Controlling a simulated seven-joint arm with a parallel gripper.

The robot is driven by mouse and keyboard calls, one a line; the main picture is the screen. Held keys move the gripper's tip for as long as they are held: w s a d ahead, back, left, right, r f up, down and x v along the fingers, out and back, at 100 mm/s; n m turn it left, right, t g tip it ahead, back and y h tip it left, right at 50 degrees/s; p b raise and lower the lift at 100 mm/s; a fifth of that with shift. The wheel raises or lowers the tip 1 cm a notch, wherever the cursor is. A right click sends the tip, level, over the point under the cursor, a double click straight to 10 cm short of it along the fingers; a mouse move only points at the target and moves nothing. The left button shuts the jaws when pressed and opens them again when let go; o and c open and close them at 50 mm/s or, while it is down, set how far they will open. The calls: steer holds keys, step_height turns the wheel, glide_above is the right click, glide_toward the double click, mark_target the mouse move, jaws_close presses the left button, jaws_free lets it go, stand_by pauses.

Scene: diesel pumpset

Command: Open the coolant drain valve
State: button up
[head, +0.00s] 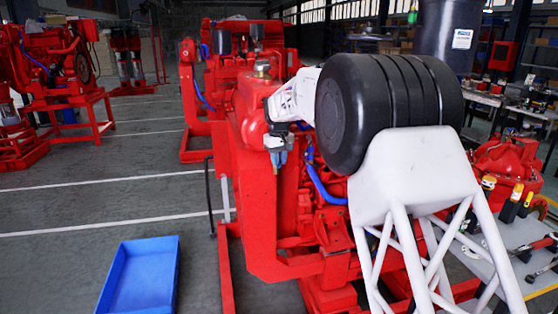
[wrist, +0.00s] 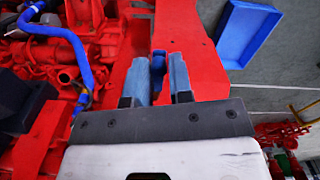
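My gripper (head: 280,163) is beside the tall red end section of the pumpset (head: 268,225) in the head view, pointing down. In the wrist view its two grey-blue fingers (wrist: 158,68) are a small gap apart. A small dark blue piece (wrist: 158,64), which looks like a valve handle, fills that gap, and the fingers appear shut on it. The valve's body is hidden by the fingers, so which way the handle is turned cannot be told. My forearm covers part of the engine in the head view.
A blue tray (head: 142,278) lies on the floor to the left, and it also shows in the wrist view (wrist: 243,35). A blue hose (head: 322,185) runs along the engine near my gripper. A tool bench (head: 525,262) stands at the right. The left floor is mostly clear.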

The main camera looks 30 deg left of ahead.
steer(key=o, duration=0.3)
steer(key=shift+r, duration=0.1)
steer(key=shift+r, duration=3.8)
